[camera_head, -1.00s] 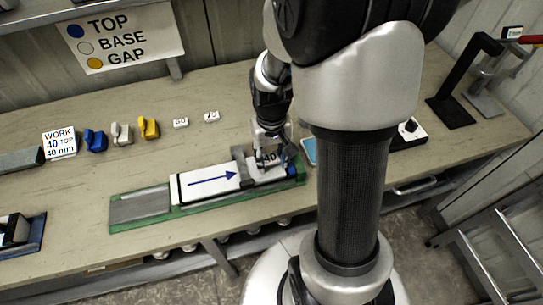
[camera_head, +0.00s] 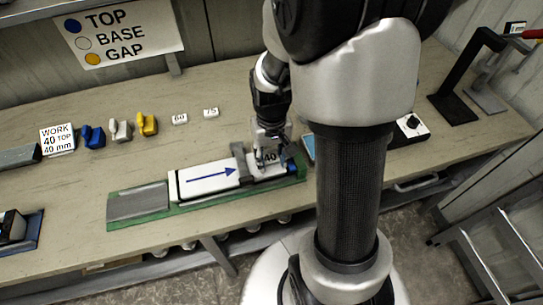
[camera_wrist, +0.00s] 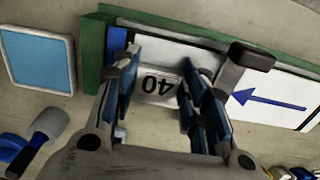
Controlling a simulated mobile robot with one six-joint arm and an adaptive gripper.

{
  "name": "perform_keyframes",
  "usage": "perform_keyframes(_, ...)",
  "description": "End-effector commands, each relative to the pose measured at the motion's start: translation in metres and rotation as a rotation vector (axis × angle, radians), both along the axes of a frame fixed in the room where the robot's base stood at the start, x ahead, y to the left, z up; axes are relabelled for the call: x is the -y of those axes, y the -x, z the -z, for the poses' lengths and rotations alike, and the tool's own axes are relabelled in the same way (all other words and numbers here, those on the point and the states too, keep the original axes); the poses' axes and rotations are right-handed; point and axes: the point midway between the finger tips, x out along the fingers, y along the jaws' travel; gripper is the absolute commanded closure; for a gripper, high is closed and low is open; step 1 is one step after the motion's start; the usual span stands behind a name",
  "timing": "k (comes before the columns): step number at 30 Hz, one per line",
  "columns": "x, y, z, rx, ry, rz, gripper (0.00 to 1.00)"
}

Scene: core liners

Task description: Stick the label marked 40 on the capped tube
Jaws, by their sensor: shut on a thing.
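The capped tube (camera_head: 209,180) lies flat in a green tray (camera_head: 118,226), white with a blue arrow pointing right in the head view. Its blue end (camera_head: 291,164) is at the right; it also shows in the wrist view (camera_wrist: 118,40). A dark grey block (camera_wrist: 250,57) crosses the tube between arrow and label. My gripper (camera_head: 266,158) is over the right part of the tube. In the wrist view my gripper (camera_wrist: 158,82) is shut on the white label marked 40 (camera_wrist: 157,86), over the white surface. I cannot tell whether the label touches it.
Labels marked 60 (camera_head: 179,119) and 75 (camera_head: 211,112) lie behind the tray. Blue (camera_head: 93,137), white (camera_head: 120,130) and yellow (camera_head: 147,124) pieces stand beside the work card (camera_head: 58,139). A light-blue pad (camera_wrist: 37,58) lies close past the tray's blue-end side.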

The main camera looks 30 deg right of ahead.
Motion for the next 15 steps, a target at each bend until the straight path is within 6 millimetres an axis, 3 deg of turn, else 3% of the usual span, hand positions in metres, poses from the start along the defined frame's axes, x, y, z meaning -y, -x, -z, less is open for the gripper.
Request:
perform_keyframes(11,0.0000,0.0000,0.0000,0.000,0.000,0.000,0.37)
perform_keyframes(15,0.0000,0.0000,-0.0001,0.000,0.000,0.000,0.36)
